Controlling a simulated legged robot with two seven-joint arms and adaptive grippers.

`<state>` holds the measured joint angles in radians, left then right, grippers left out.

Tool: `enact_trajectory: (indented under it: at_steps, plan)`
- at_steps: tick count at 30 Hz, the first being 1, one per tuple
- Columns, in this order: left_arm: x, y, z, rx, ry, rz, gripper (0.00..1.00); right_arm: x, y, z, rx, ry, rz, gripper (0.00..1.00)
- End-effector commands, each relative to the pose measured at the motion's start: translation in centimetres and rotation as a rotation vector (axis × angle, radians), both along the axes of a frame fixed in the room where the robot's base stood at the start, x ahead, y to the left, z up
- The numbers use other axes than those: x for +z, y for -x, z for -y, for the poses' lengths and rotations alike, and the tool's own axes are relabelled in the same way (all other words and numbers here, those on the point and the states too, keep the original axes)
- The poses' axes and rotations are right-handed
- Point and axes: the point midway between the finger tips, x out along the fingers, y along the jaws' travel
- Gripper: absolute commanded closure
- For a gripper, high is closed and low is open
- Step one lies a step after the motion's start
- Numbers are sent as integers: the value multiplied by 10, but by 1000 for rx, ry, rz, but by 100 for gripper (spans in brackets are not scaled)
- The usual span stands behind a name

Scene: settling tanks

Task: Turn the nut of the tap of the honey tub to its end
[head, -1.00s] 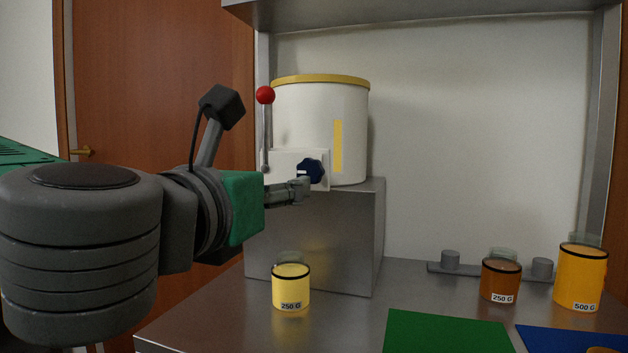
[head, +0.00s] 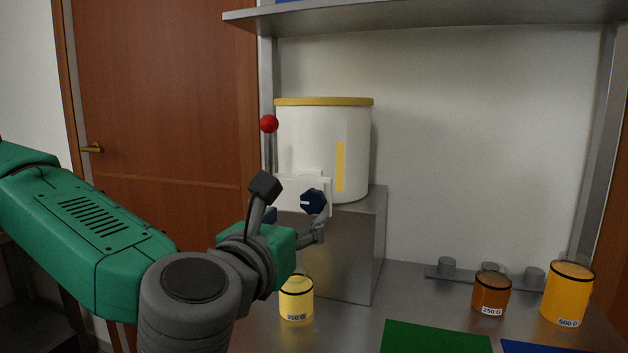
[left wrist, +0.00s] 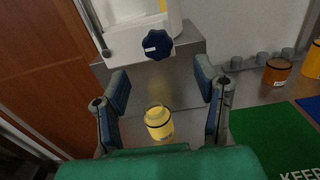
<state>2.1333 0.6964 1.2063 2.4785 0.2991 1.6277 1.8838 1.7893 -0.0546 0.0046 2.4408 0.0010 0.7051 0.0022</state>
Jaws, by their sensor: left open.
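The white honey tub (head: 310,140) with a yellow lid stands on a steel block at the back. Its tap has a dark blue nut (head: 313,201) with a white mark, in front of a white plate. The nut also shows in the left wrist view (left wrist: 157,44). A lever with a red ball (head: 269,124) stands upright beside the tub. My left gripper (head: 308,236) is open and empty, just below the nut and apart from it. In the left wrist view its fingers (left wrist: 164,95) are spread wide, with the nut beyond them. My right gripper is not in view.
A yellow jar (head: 296,300) marked 250 G stands below the tap, near my left gripper. A brown jar (head: 491,294) and an orange jar (head: 568,293) stand at the right. A green mat (head: 435,339) lies in front. A shelf (head: 430,14) hangs overhead.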

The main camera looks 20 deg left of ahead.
Motion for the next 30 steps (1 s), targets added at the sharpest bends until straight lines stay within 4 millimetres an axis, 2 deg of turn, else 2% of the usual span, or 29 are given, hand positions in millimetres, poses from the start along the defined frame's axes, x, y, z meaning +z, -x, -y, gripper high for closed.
enact_trajectory:
  at_steps: [1, 4, 9, 16, 21, 29, 30]
  plan:
    - [5, 0, 0, -2, 1, -4, 44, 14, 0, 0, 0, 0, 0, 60]
    - [4, 0, 0, -7, 2, -6, 44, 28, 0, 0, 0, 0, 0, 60]
    - [0, -40, 1, -2, 4, -2, 44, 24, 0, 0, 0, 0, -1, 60]
    - [0, -73, 3, -5, 3, -1, 44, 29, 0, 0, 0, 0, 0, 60]
    - [0, -82, 4, -7, 3, 0, 44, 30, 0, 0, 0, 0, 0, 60]
    - [0, -83, 3, -6, 4, 0, 44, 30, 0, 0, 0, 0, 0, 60]
    - [0, -83, 3, -6, 4, 0, 54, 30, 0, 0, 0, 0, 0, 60]
